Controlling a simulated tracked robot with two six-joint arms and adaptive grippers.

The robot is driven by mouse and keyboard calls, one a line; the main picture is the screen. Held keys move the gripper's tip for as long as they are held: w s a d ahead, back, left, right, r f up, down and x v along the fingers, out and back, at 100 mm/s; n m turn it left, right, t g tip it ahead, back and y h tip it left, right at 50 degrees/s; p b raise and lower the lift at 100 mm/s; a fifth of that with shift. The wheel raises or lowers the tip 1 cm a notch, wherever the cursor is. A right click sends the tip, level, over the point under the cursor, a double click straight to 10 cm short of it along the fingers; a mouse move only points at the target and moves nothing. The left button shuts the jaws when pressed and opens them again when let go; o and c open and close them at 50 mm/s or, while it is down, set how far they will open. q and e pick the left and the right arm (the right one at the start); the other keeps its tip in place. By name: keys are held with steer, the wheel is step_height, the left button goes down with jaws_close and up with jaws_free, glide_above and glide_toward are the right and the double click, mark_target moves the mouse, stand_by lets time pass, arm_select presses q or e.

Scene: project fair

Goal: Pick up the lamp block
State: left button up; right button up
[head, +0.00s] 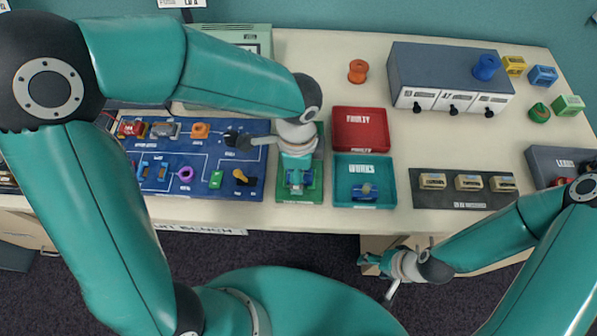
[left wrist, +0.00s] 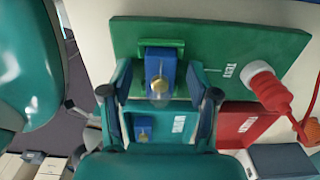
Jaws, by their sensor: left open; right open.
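A blue lamp block (left wrist: 160,66) with a brass part and a clear bulb sits at a green holder on the green test board (left wrist: 240,45). In the head view the test board (head: 313,140) is partly hidden by my left arm. My left gripper (head: 298,181) is right over the block. In the left wrist view the fingers of my left gripper (left wrist: 160,85) are open, one on each side of the block; I cannot tell whether they touch it. My right gripper (head: 376,276) is open and empty, off the table's front edge.
A teal "WORKS" tray (head: 345,171) holds another blue block (head: 364,192). A red "FAULTY" tray (head: 360,116) stands behind it. A blue circuit board (head: 205,180) with several parts lies left. A dark strip (head: 450,202) with several yellowish blocks lies right.

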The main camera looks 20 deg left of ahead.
arm_select(q)
jaws_close()
steer(key=shift+r, duration=0.2)
step_height(320, 180, up, 23)
steer(key=p, duration=0.3)
steer(key=shift+f+p, duration=0.15)
steer(key=shift+p, duration=0.2)
stand_by(0.4)
steer(key=shift+s, duration=0.1)
stand_by(0.5)
